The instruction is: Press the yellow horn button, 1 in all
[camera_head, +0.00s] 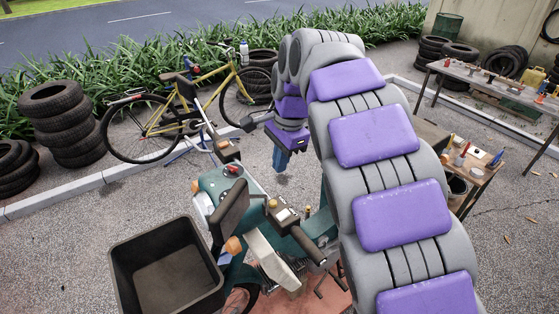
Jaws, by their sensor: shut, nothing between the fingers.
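A small yellow button (272,203), which looks like the horn button, sits on the dark control housing (286,215) by the near handlebar grip (308,246) of a teal vehicle (222,190). My gripper (279,168) hangs from the purple and grey arm, pointing down. Its blue fingers look shut and empty. In the picture it is above the yellow button and apart from it; the exact depth gap is hard to judge. The button's top is visible and not covered by my gripper.
A black bin (168,268) is mounted at the vehicle's front left. The other handlebar housing (226,149) lies left of my gripper. A yellow bicycle (180,112), stacked tires (62,120) and a workbench (500,88) stand behind. My arm hides much of the right middle.

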